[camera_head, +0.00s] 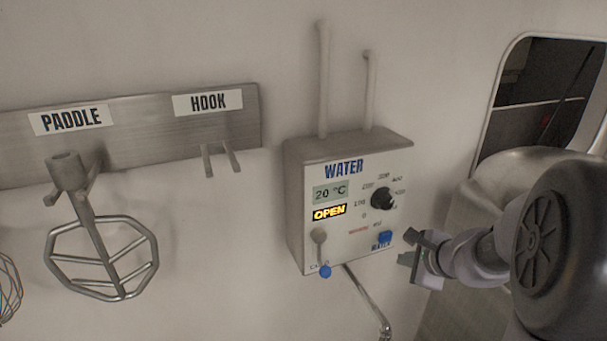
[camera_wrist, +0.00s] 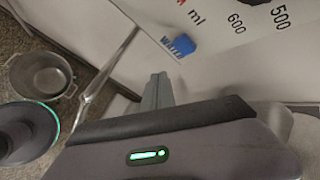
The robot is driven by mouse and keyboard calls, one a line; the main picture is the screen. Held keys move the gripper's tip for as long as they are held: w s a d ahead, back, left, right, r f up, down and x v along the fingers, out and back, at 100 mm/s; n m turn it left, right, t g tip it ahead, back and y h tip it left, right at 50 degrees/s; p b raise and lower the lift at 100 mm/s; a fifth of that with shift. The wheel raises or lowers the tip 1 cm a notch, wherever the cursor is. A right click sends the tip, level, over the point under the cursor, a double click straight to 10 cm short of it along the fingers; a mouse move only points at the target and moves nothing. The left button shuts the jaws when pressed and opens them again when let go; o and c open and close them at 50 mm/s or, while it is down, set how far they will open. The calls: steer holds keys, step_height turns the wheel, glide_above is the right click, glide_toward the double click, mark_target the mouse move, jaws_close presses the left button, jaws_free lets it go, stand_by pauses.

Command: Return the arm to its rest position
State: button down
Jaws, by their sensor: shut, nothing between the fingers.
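My gripper (camera_head: 411,237) is at the right in the head view, just beside the lower right corner of the water box (camera_head: 298,220). It is shut and empty. In the wrist view my gripper (camera_wrist: 160,90) points toward the blue water button (camera_wrist: 180,46), with a small gap that I cannot measure. The blue button also shows in the head view (camera_head: 384,237). The box's display reads 20 °C and a lit sign says OPEN. My arm comes in from the right edge in the head view.
A spout pipe (camera_head: 370,300) leaves the box's underside. In the wrist view a metal pot (camera_wrist: 40,75) stands below. A dark wall opening (camera_head: 545,90) is at the upper right.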

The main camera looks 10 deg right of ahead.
steer(key=s+a+n+g+y+b, duration=0.15)
steer(key=s+a+n+b, duration=0.45)
steer(key=a, duration=0.6)
steer(key=s+a+n+y+b, duration=0.25)
steer(key=s+a+n, duration=0.35)
steer(key=a, duration=0.7)
steer(key=s+a+f+n+g+h+b, duration=0.1)
steer(key=s+f+n+b, duration=0.3)
steer(key=s+n, duration=0.3)
steer(key=s, duration=0.3)
steer(key=shift+a+f+g+h, duration=0.3)
steer(key=shift+a+f+g, duration=0.05)
steer(key=shift+f, duration=0.05)
steer(key=shift+d, duration=0.1)
